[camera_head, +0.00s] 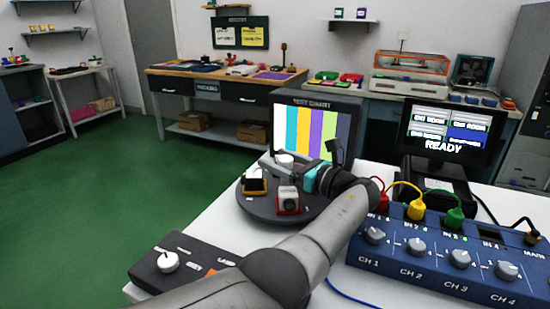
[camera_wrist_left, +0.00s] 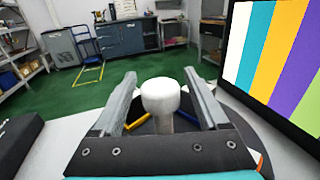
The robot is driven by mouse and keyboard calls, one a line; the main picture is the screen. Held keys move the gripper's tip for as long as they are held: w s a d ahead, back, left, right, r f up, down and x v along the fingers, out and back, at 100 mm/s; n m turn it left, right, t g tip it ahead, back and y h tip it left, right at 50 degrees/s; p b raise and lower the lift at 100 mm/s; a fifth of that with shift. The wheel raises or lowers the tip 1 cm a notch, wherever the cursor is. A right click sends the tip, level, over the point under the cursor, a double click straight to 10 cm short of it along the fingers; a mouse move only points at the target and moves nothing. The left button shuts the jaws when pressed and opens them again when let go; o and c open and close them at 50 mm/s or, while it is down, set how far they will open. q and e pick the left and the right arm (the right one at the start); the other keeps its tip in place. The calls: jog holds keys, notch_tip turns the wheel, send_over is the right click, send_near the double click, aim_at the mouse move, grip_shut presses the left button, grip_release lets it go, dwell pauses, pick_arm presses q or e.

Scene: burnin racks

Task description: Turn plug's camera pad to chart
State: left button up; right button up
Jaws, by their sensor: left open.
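A dark round turntable (camera_head: 268,210) stands on the white table before the test chart screen (camera_head: 318,120) with colour bars. It carries a black device on a yellow pad (camera_head: 254,185), a white device on a red pad (camera_head: 288,200) and a white central knob (camera_head: 284,159). My left gripper (camera_head: 278,167) is open at the knob. In the left wrist view its fingers (camera_wrist_left: 160,88) stand on both sides of the knob (camera_wrist_left: 160,98), with gaps visible. A blue switcher box (camera_head: 450,252) has a red plug (camera_head: 379,196), a yellow plug (camera_head: 415,209), a green plug (camera_head: 454,216) and a MAIN plug (camera_head: 532,237). My right gripper is out of view.
A monitor (camera_head: 448,133) reading READY stands behind the switcher. A dark control box (camera_head: 180,264) with a white knob lies at the table's front left. My left arm crosses between this box and the switcher. Green floor (camera_head: 90,200) is clear at left.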

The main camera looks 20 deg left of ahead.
aim_at(292, 165)
pick_arm(q)
jog(key=p+v, duration=0.1)
jog(key=v, duration=0.5)
jog(key=shift+r, duration=0.1)
jog(key=v, duration=0.6)
jog(key=shift+b, duration=0.3)
jog(key=shift+s+d+b, duration=0.1)
jog(key=shift+d+b, duration=0.25)
jog(key=shift+b, duration=0.05)
jog(key=shift+s+d+b, duration=0.25)
jog(key=shift+d+b, duration=0.05)
jog(key=shift+d, duration=0.3)
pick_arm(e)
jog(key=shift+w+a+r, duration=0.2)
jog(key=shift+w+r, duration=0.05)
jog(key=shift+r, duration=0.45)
pick_arm(q)
jog(key=shift+c, duration=0.3)
